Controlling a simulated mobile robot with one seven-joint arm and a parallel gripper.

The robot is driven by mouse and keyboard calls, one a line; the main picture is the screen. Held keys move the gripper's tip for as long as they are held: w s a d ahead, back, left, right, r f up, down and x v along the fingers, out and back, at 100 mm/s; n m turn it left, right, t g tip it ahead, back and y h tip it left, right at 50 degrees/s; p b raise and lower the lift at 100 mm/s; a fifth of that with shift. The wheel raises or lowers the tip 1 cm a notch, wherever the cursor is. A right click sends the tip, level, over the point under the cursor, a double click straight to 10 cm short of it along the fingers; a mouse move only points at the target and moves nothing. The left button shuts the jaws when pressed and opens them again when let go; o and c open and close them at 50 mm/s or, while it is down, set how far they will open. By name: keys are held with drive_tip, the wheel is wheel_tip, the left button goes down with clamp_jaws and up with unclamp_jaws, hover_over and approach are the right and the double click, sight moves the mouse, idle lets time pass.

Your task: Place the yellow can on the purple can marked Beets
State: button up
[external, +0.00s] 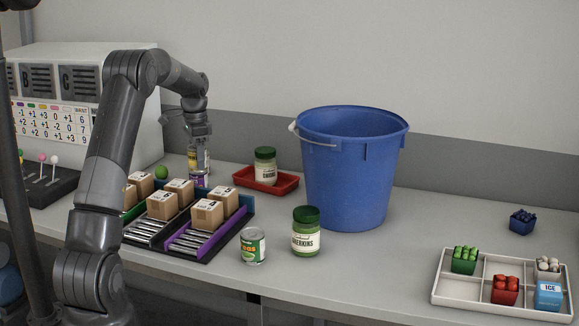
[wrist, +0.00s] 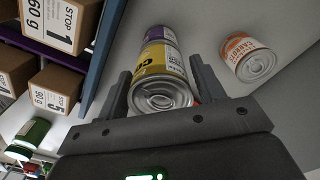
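The yellow can (wrist: 160,72) is between the two fingers of my gripper (wrist: 162,75) in the wrist view, its metal lid facing the camera. The purple can (wrist: 161,34) shows just beyond it, in line with it; its label is too small to read. In the external view the yellow can (external: 192,157) is right above the purple can (external: 197,180), behind the box rack, and the two appear stacked. My gripper (external: 199,150) points down over them. Narrow gaps seem to show between the fingers and the yellow can, so it looks open around it.
An orange carrots can (wrist: 250,57) stands close by. The rack (external: 243,225) with brown boxes (external: 208,213) is in front. A red tray (external: 285,183) with a jar (external: 265,165), a blue bucket (external: 352,175), a gherkins jar (external: 306,238) and a green can (external: 252,246) stand to the right.

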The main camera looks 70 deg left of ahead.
drive_tip(key=shift+o, duration=0.9)
wheel_tip(320, 180, up, 12)
drive_tip(key=shift+r, duration=0.15)
drive_tip(key=w+d+r+t+y, duration=0.15)
drive_tip(key=d+r, duration=0.25)
drive_tip(key=d, duration=1.2)
drive_tip(key=w+d+r+t, duration=0.15)
drive_tip(key=d+r, duration=0.25)
drive_tip(key=d, duration=1.3)
drive_tip(key=s+d+f+t, duration=0.1)
drive_tip(key=s+d+f, duration=0.3)
drive_tip(key=s+d, duration=0.4)
drive_tip(key=s+d+f+t+h, duration=0.1)
drive_tip(key=s+d+f, duration=0.3)
drive_tip(key=d, duration=0.9)
drive_tip(key=s, duration=0.3)
drive_tip(key=shift+s+d+t, duration=0.25)
drive_tip(key=shift+s+t, duration=0.05)
drive_tip(key=shift+s, duration=0.05)
